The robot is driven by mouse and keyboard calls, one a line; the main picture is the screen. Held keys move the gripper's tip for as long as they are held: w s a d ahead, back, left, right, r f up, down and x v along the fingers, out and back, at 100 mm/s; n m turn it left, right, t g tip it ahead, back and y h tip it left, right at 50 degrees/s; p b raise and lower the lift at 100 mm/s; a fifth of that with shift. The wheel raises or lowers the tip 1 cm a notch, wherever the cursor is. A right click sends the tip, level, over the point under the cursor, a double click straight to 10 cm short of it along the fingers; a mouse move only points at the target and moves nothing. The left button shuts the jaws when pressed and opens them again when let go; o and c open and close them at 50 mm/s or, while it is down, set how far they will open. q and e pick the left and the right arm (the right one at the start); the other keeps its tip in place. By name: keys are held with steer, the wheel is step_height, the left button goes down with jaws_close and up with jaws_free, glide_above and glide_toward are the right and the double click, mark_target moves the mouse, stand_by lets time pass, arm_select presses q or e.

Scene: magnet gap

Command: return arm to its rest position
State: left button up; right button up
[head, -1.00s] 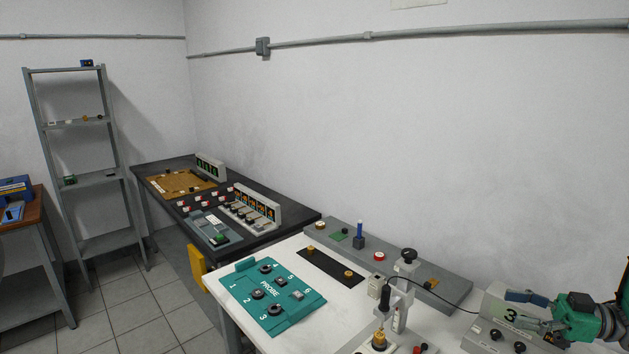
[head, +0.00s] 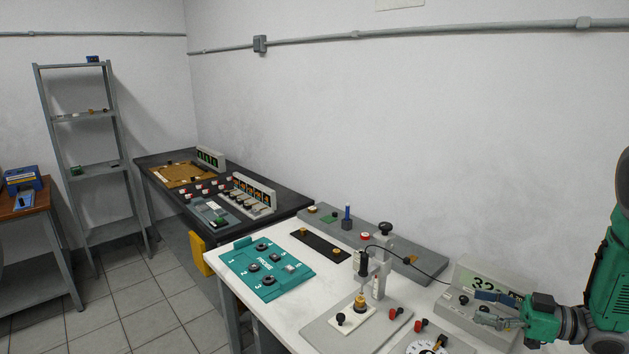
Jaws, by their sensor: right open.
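My right gripper (head: 481,307) is at the lower right, in front of the grey meter box (head: 470,274) with a number display. Its blue and grey fingers are apart and nothing shows between them. The green and black right arm (head: 603,275) comes in from the right edge. My left gripper is out of view. The probe stand (head: 378,262) with a black knob and cable stands on the white table (head: 290,312), to the left of the gripper and apart from it.
A teal probe board (head: 285,286) lies at the table's left. A grey plate with a gold part (head: 360,303) and a dial (head: 432,346) are near the front. A dark bench (head: 283,207) with panels, a metal shelf (head: 98,167) and a tiled floor (head: 145,300) are further left.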

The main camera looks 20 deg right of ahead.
steer(key=a+f+m+h, duration=0.2)
steer(key=a+f, duration=0.2)
steer(key=s+a+f+m+g+h, duration=0.1)
steer(key=a+f+m+h, duration=0.1)
steer(key=a+f, duration=0.3)
steer(key=a+f+m+h, duration=0.2)
steer(key=a+f+h, duration=0.2)
steer(key=shift+s+a+f+g, duration=0.15)
steer(key=shift+a+g, duration=0.15)
steer(key=shift+g, duration=0.1)
steer(key=s+a+f+g+h, duration=0.1)
steer(key=s, duration=0.2)
steer(key=s+a+f+m+g, duration=0.1)
steer(key=s+f, duration=0.1)
steer(key=s, duration=0.1)
steer(key=s+a+f+g+h, duration=0.1)
steer(key=s+a+f, duration=0.1)
steer(key=s, duration=0.1)
steer(key=shift+m+g+h, duration=0.3)
steer(key=shift+m+g, duration=0.1)
steer(key=s+a+m+g+h, duration=0.1)
steer(key=s+g, duration=0.2)
steer(key=s, duration=0.5)
steer(key=s+a+g+h, duration=0.1)
steer(key=s+g+h, duration=0.1)
steer(key=s, duration=0.7)
step_height(320, 180, down, 15)
steer(key=w+b, duration=0.1)
steer(key=b, duration=1.3)
steer(key=shift+f, duration=0.15)
